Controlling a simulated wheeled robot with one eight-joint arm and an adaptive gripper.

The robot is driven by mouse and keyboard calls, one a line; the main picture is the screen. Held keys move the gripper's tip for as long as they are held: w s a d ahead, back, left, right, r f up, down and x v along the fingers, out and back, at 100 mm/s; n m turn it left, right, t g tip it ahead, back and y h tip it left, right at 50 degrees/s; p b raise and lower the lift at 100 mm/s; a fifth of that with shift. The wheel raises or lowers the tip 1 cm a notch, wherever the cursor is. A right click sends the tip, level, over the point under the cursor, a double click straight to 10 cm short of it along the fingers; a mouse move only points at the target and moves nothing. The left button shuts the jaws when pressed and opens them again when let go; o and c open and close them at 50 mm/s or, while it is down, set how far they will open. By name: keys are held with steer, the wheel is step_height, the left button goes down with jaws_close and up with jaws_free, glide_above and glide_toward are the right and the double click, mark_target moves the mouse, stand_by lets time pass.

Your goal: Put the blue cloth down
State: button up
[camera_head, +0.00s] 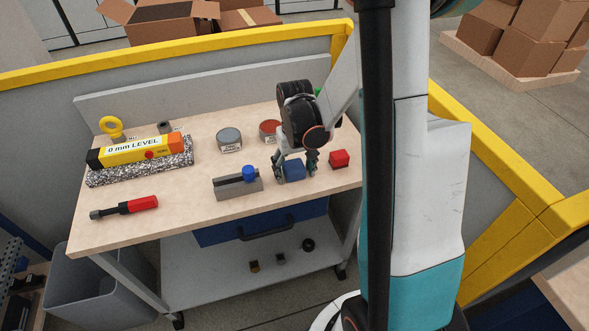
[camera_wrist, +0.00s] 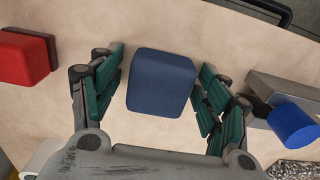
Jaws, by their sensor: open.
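The blue cloth shows as a small dark-blue block (camera_head: 293,170) on the wooden workbench (camera_head: 200,208), near its front edge. In the wrist view the blue block (camera_wrist: 162,82) lies between the two green-padded fingers of my gripper (camera_wrist: 160,95). My gripper (camera_head: 295,168) is open, low over the bench and around the block. It appears to rest on the bench top.
A red block (camera_head: 339,159) stands to the right, and a grey holder (camera_head: 237,189) with a blue knob (camera_head: 249,173) to the left. Two round tins (camera_head: 229,139) stand behind. A yellow level (camera_head: 136,151) and a red-handled tool (camera_head: 124,208) are farther left.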

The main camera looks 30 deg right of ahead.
mark_target(294, 166)
step_height(294, 166, up, 12)
steer(key=p, duration=0.4)
steer(key=shift+r, duration=0.25)
steer(key=s+a+r+n+t, duration=0.2)
steer(key=a+r+t, duration=0.2)
steer(key=a+r, duration=0.6)
steer(key=s+a+r+t, duration=0.1)
steer(key=s+a, duration=0.1)
steer(key=s, duration=0.3)
steer(key=s+a+r+n+t, duration=0.1)
steer(key=s+a+t, duration=0.1)
steer(key=s, duration=0.3)
steer(key=shift+s+r, duration=0.3)
steer(key=shift+s, duration=0.1)
steer(key=shift+o, duration=0.5)
steer(key=shift+a, duration=0.1)
steer(key=shift+a, duration=0.1)
